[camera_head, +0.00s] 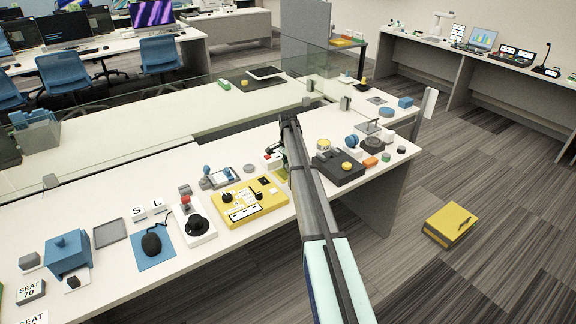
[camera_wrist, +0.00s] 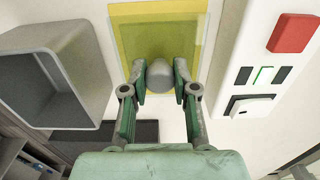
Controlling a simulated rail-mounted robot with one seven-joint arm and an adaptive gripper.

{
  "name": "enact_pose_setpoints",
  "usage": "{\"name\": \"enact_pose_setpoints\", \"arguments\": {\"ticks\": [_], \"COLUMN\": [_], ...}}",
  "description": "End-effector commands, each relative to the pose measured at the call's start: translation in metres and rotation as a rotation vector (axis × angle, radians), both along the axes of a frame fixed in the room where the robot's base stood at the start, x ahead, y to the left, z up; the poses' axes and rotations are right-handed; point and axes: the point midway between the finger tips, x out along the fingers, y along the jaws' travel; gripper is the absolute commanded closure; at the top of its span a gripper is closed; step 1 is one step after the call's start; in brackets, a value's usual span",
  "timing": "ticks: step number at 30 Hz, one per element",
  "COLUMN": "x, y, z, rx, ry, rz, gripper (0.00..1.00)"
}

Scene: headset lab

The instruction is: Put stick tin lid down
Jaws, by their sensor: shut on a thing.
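In the wrist view, my gripper (camera_wrist: 160,80) has its two green-and-grey fingers closed on either side of a round grey knob (camera_wrist: 159,70). The knob stands in front of a square yellow, partly see-through plate (camera_wrist: 157,29), which looks like the stick tin lid. The plate shows a doubled edge, so I cannot tell whether it touches anything behind it. An open grey box (camera_wrist: 84,56), possibly the tin, is apart at the left. In the head view, my arm covers most of the gripper and the lid.
A white panel (camera_wrist: 236,62) with a red block (camera_wrist: 292,33) is close at the right in the wrist view. In the head view, a yellow control panel (camera_head: 250,201) and a dark box (camera_head: 341,168) flank my arm on the white table (camera_head: 115,269).

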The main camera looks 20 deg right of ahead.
Motion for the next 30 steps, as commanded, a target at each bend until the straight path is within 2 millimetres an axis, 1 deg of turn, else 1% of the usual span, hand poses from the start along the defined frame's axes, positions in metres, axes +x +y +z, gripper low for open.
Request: {"name": "enact_pose_setpoints", "arguments": {"ticks": [11, 12, 13, 14, 23, 26, 30], "x": [0.0, 0.0, 0.0, 0.0, 0.0, 0.0, 0.0], "y": [0.0, 0.0, 0.0, 0.0, 0.0, 0.0, 0.0], "z": [-0.005, -0.004, -0.004, -0.004, -0.003, 0.002, 0.016], "rx": [0.0, 0.0, 0.0, 0.0, 0.0, 0.0, -0.001], "ry": [0.0, 0.0, 0.0, 0.0, 0.0, -0.001, -0.001], "rz": [0.0, 0.0, 0.0, 0.0, 0.0, 0.0, 0.0], "gripper": [1.0, 0.61, 0.51, 0.47, 0.47, 0.47, 0.47]}}
